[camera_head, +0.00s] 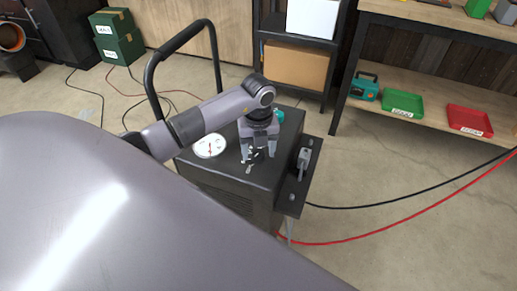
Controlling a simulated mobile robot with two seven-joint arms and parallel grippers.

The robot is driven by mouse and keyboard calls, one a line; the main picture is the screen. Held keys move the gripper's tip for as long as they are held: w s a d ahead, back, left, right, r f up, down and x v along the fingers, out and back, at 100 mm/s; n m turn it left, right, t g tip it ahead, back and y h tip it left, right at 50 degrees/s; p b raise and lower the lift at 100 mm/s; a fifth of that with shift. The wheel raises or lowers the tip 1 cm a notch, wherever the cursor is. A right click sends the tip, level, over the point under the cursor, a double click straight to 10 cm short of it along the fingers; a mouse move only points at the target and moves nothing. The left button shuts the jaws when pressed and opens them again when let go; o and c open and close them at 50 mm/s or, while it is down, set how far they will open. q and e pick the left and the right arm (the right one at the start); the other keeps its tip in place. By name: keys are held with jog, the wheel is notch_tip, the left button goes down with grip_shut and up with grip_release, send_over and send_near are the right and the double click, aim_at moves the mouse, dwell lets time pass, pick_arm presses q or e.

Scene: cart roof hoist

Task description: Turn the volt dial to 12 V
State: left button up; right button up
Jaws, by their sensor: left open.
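A dark box-shaped unit on a cart (215,168) stands in the middle of the head view, with a black tube handle behind it. A white round gauge with a red needle (210,146) sits on its top. My left gripper (258,158) points down over the top, to the right of the gauge, with its fingers apart. Small white marks (249,168) show below and between the fingers. The volt dial itself I cannot make out; the gripper may cover it. My right gripper is not in view.
A side panel with a grey lever-like part (303,160) is at the unit's right. Black and red cables (400,236) run right across the floor. A shelf with a green tray (402,103) and a red tray (469,121) stands behind right. Green boxes (117,37) are at the back left.

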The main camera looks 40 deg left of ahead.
pick_arm(q)
jog(key=c, duration=1)
jog(key=shift+c, duration=0.2)
